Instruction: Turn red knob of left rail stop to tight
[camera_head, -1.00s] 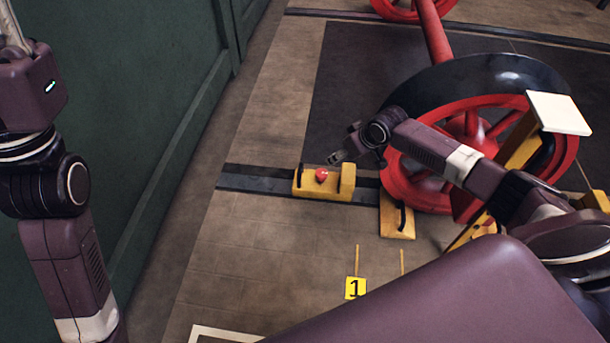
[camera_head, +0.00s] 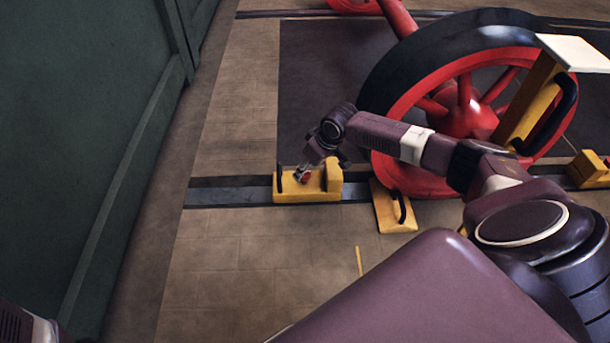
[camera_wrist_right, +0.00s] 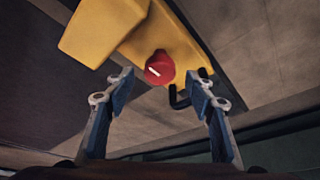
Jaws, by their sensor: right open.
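The left rail stop (camera_head: 290,195) is a yellow block with a raised block at its right end and a black handle at its left, sitting across the floor rail. Its red knob (camera_head: 305,178) is partly hidden by my right gripper (camera_head: 301,172) in the head view. In the right wrist view, the red knob (camera_wrist_right: 159,67) has a white mark on its face, tilted down to the right. My right gripper (camera_wrist_right: 160,88) is open, with the knob just beyond and between its fingertips. I see no contact. My left gripper is out of view.
The rail (camera_head: 230,192) runs across the floor. A large red wheel with a dark rim (camera_head: 455,55) stands right of the stop. A yellow piece with a black handle (camera_head: 392,213) lies before it. A yellow post (camera_head: 527,105) carries a white plate (camera_head: 575,50). The left floor is clear beside the green wall (camera_head: 80,120).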

